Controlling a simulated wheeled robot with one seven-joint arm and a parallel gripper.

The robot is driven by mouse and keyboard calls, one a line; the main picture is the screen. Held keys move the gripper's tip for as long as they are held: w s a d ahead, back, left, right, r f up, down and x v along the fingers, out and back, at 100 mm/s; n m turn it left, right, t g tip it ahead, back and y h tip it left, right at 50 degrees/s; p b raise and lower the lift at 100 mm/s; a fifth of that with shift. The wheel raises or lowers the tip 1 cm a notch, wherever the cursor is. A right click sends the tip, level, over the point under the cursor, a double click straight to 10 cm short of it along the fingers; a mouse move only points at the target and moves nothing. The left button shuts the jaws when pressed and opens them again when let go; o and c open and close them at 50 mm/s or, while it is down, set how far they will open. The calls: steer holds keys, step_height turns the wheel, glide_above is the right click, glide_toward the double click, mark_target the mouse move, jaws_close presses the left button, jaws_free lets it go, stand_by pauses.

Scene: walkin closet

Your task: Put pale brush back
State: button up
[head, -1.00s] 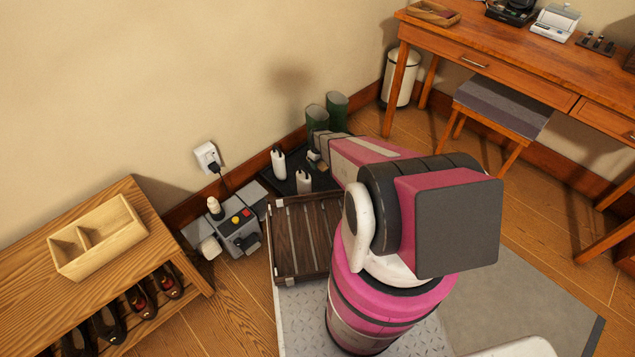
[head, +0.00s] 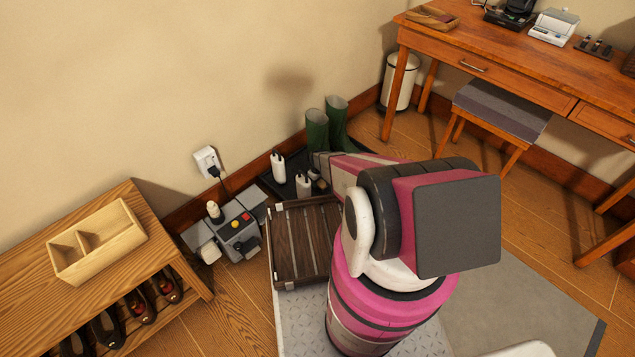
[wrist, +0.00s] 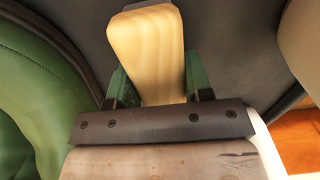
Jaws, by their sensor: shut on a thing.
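The pale brush (wrist: 148,50) shows in the wrist view as a smooth, light wooden block. My gripper (wrist: 158,82) is shut on it, with green-sided fingers on both sides of the block. In the head view my arm reaches over the dark boot tray (head: 270,184), and my gripper is mostly hidden behind my arm. I cannot clearly make out the brush there. A pale wooden box (head: 128,243) with compartments stands on the bench, empty as far as I see.
Green boots (head: 317,130) stand close beyond my gripper; green also fills the left of the wrist view. White bottles (head: 278,166) stand on the tray. A slatted dark crate (head: 295,250), a grey device (head: 236,232) and the shoe bench (head: 60,300) lie nearer.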

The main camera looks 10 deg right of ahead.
steer(key=shift+f, duration=0.1)
steer(key=o, duration=1.1)
step_height(320, 180, up, 12)
steer(key=s+r+m, duration=0.2)
steer(key=s+r, duration=0.5)
steer(key=r, duration=0.6)
steer(key=s+r+m, duration=0.2)
steer(key=s+r, duration=0.5)
steer(key=r, duration=0.5)
steer(key=s+r+m, duration=0.2)
steer(key=s+r, duration=0.6)
steer(key=r, duration=0.5)
steer(key=shift+r+m, duration=0.35)
steer(key=shift+m, duration=0.05)
